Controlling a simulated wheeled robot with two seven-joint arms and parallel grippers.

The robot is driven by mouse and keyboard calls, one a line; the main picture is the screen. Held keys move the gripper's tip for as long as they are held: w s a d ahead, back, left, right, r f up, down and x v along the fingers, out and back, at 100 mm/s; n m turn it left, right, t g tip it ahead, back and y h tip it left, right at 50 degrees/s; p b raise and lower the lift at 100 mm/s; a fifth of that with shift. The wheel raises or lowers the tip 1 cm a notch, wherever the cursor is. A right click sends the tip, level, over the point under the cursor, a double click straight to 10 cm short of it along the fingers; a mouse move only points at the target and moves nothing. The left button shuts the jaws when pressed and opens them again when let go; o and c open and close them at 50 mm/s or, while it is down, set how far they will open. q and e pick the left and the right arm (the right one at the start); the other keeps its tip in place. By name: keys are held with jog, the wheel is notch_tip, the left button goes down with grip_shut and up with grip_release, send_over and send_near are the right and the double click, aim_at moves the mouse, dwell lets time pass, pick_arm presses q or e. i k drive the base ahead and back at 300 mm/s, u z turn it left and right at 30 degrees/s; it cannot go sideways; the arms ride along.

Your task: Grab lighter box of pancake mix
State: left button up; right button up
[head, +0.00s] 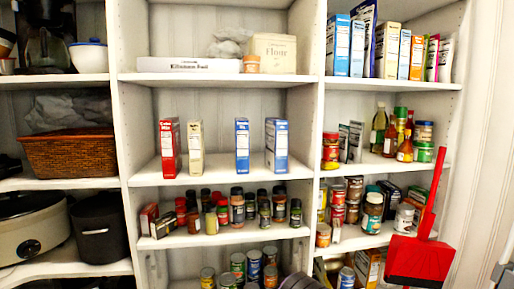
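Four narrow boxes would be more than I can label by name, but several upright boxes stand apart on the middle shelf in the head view. They are a red box (169,148), a pale cream box (196,148), a blue and white box (242,146) and another blue box (276,146) at the right. The cream box is the palest and a little shorter than the red one. Their print is too small to read, so I cannot tell which hold pancake mix. Neither of my grippers is in view.
The middle shelf (220,175) has bare room between the boxes. Jars crowd the shelf below. A wicker basket (70,153) and a cooker (32,228) are at left. A red dustpan (420,260) hangs in front of the right shelves.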

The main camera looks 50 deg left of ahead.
aim_at(276, 130)
jog(key=u, duration=1.7)
jog(key=i, duration=0.2)
jog(key=z, duration=0.25)
